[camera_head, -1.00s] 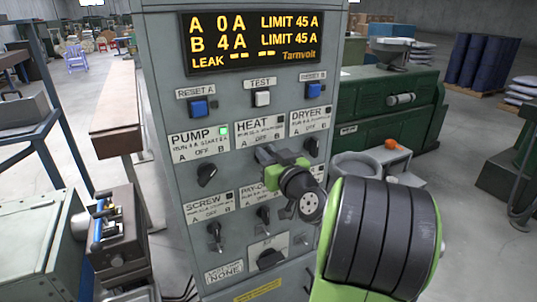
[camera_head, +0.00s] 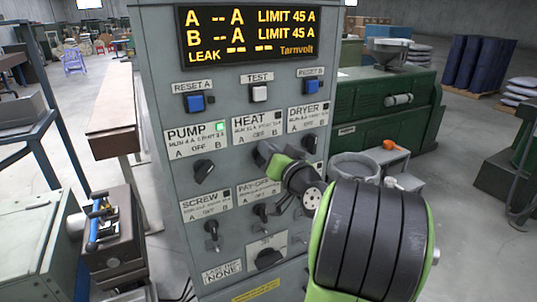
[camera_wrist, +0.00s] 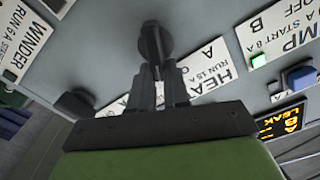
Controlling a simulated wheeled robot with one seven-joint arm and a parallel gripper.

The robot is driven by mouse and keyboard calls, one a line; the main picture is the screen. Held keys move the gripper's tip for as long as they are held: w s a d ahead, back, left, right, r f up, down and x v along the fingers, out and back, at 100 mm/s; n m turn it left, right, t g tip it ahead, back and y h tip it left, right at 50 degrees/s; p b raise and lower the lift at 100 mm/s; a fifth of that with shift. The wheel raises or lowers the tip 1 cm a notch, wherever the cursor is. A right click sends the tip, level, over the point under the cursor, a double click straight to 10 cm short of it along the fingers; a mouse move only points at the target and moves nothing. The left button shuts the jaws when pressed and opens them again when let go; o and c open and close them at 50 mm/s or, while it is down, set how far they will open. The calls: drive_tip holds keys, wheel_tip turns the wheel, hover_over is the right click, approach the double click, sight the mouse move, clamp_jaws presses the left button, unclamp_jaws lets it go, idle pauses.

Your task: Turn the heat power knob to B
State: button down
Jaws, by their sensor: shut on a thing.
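The grey panel (camera_head: 165,140) carries the heat label (camera_head: 258,130), marked A, OFF and B, in the middle of its upper row. My gripper (camera_head: 267,154) is at the panel just below this label and hides the heat knob in the head view. In the wrist view the dark round heat knob (camera_wrist: 154,38) shows at the tips of my gripper (camera_wrist: 160,75), which is shut on it. I cannot tell which mark the knob points to. The lamp on the heat label looks dark.
The pump knob (camera_head: 204,170) is left of my gripper, and the pump lamp (camera_head: 220,127) is green. The dryer knob (camera_head: 310,143) is close on the right. The pay-off knob (camera_head: 260,211) is below. The display (camera_head: 250,35) shows dashes for A and B.

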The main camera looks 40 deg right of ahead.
drive_tip(key=shift+d+f+m+b, duration=0.1)
drive_tip(key=shift+d+m+b, duration=0.05)
drive_tip(key=shift+m, duration=0.8)
drive_tip(key=shift+d+f+m+b, duration=0.1)
drive_tip(key=shift+d+m+b, duration=0.05)
drive_tip(key=shift+m, duration=0.8)
drive_tip(key=c, duration=1.1)
unclamp_jaws()
drive_tip(key=shift+d, duration=0.1)
drive_tip(key=shift+s, duration=0.1)
drive_tip(key=b+v, duration=0.5)
drive_tip(key=v, duration=1)
drive_tip(key=shift+s+a, duration=0.25)
